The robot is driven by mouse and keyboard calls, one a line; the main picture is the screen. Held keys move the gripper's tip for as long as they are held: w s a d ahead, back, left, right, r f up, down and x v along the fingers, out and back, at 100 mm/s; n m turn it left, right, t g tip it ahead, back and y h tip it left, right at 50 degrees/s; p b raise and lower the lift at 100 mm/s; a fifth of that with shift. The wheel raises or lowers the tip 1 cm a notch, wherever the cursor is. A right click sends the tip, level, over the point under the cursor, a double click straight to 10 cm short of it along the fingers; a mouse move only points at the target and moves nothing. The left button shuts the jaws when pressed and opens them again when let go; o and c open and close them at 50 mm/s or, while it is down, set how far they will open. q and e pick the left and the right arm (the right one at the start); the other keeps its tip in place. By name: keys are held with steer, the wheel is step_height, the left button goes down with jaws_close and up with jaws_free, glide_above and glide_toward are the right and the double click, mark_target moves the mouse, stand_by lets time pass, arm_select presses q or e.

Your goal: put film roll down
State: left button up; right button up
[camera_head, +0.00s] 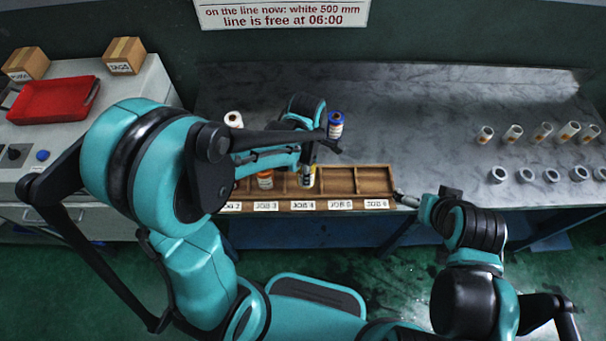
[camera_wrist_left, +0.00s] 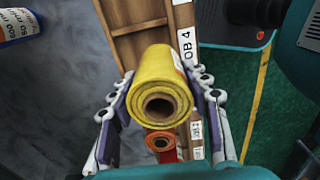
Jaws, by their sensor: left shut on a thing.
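My left gripper (camera_head: 309,164) is shut on a yellow film roll (camera_wrist_left: 158,84), with a finger on each side. The roll (camera_head: 308,179) is partly hidden by the gripper in the head view. It is at the JOB 4 compartment of the wooden tray (camera_head: 375,180). I cannot tell whether its base touches the tray floor.
A blue roll (camera_head: 335,125) and a white roll (camera_head: 234,119) stand behind the tray. Several white tubes (camera_head: 513,133) and grey rings (camera_head: 525,174) are at the right of the bench. The JOB 5 and JOB 6 compartments look empty. A red tray (camera_head: 52,100) is at far left.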

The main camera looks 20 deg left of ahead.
arm_select(q)
steer(key=shift+w+a+f, duration=0.8)
steer(key=shift+w+f, duration=0.1)
steer(key=shift+w, duration=0.2)
steer(key=shift+f+b, duration=1.1)
steer(key=shift+f, duration=0.85)
steer(key=shift+f, duration=0.1)
steer(key=o, duration=1.3)
